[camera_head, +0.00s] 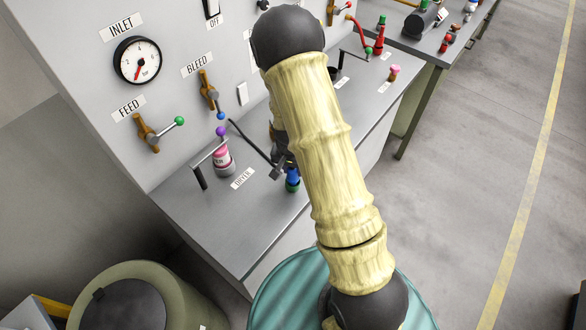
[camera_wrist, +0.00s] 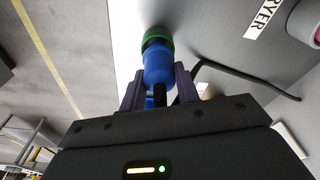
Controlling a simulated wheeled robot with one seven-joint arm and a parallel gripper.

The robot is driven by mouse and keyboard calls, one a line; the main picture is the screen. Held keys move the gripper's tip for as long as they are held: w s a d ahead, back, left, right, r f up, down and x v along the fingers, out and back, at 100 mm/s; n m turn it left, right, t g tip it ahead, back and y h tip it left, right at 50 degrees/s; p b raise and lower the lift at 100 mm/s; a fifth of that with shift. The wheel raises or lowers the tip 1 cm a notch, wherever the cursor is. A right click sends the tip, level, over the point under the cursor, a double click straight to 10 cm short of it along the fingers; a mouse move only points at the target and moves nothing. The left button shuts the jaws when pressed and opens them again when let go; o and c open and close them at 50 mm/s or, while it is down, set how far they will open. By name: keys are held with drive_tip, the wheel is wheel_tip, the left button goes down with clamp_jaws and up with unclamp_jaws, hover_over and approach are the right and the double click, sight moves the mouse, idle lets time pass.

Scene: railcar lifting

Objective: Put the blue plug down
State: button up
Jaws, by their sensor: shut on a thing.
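The blue plug (camera_head: 292,175) has a green end and is near the front edge of the grey bench top (camera_head: 262,222). In the wrist view the blue plug (camera_wrist: 158,68) sits between the two dark fingers of my gripper (camera_wrist: 158,88), with its green end pointing away from the palm. My gripper (camera_head: 281,166) is shut on it, partly hidden behind my arm in the head view. I cannot tell whether the green end touches the bench top.
A pink-and-white canister (camera_head: 222,161) stands by a black handle and the DRYER label (camera_head: 242,178). A dark cable (camera_head: 250,141) runs across the bench. The panel behind holds a gauge (camera_head: 137,60) and valves. A second bench (camera_head: 430,35) with several parts stands upper right.

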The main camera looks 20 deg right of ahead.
sight(291, 173)
drive_tip(key=shift+f, duration=0.5)
drive_tip(key=o, duration=1)
drive_tip(key=shift+f, duration=0.1)
drive_tip(key=r, duration=0.4)
drive_tip(key=s+r+b, duration=0.1)
drive_tip(key=r, duration=0.3)
drive_tip(key=a+r, duration=0.1)
drive_tip(key=r, duration=0.3)
drive_tip(key=shift+s+r, duration=0.1)
drive_tip(key=shift+s, duration=0.15)
